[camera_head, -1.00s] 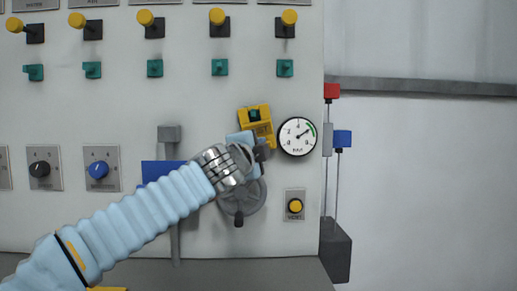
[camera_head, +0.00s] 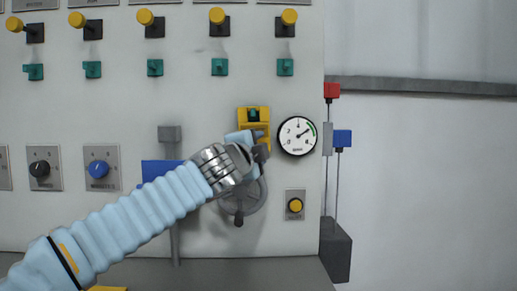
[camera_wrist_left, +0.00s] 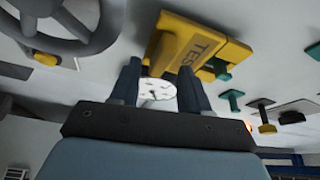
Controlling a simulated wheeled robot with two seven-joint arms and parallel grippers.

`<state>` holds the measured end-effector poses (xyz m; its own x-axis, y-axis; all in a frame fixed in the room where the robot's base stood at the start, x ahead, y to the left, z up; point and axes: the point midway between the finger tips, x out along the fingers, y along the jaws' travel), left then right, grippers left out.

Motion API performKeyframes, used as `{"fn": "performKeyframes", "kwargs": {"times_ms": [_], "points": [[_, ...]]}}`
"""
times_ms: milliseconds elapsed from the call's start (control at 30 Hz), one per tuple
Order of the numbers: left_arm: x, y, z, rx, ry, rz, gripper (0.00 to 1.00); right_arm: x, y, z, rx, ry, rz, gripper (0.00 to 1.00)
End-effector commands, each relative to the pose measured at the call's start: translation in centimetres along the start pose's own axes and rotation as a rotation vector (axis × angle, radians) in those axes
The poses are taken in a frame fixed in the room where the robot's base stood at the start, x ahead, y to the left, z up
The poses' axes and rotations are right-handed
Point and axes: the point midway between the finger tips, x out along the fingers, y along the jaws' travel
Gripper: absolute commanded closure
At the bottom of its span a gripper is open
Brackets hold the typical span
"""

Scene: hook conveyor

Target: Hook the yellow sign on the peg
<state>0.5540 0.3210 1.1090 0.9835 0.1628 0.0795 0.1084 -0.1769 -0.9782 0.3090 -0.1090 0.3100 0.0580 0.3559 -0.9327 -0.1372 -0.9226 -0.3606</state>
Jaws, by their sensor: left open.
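The yellow sign (camera_head: 266,131) is upright against the grey panel, left of the round gauge. A teal peg (camera_head: 253,114) shows in the opening at the sign's top. In the left wrist view the sign (camera_wrist_left: 183,45) carries the letters "TEST" and lies just beyond my fingertips. My left gripper (camera_head: 262,150) is at the sign's lower part and hides some of it. In the wrist view my left gripper (camera_wrist_left: 158,70) has its two fingers apart with the gauge face visible between them. I cannot tell whether a finger touches the sign. My right gripper is out of view.
The gauge (camera_head: 297,135) is close right of the sign. A grey handwheel (camera_head: 242,197) sits behind and below my gripper. Teal pegs (camera_head: 219,67) and yellow-knobbed levers (camera_head: 217,17) line the panel above. Red and blue blocks (camera_head: 342,138) stand on rods at the right edge.

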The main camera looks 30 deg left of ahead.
Motion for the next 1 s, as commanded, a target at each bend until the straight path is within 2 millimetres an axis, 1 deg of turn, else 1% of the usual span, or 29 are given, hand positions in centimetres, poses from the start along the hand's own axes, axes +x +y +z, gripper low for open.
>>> {"fn": "performKeyframes", "kwargs": {"times_ms": [167,233,400,500,600,700,1000], "points": [[-3.5,0.2,0.1,-0.001,0.001,-0.004,0.54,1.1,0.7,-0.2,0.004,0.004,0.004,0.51],[-5.3,0.3,0.1,-0.002,0.001,-0.004,0.54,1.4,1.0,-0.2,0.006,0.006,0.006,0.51],[-9.4,0.1,0.1,-0.002,0.001,-0.003,0.54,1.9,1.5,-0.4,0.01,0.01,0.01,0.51],[-11.2,0.1,0.1,0.0,0.0,-0.003,0.54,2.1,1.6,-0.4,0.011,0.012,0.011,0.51],[-12.4,0.1,0.0,-0.002,0.001,-0.002,0.54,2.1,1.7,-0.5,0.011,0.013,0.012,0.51],[-13.0,0.1,0.0,0.0,0.001,-0.001,0.54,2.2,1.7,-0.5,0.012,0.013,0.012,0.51],[-13.2,0.0,0.0,0.0,0.0,-0.001,0.54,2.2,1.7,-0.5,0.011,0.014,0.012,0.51]]}}
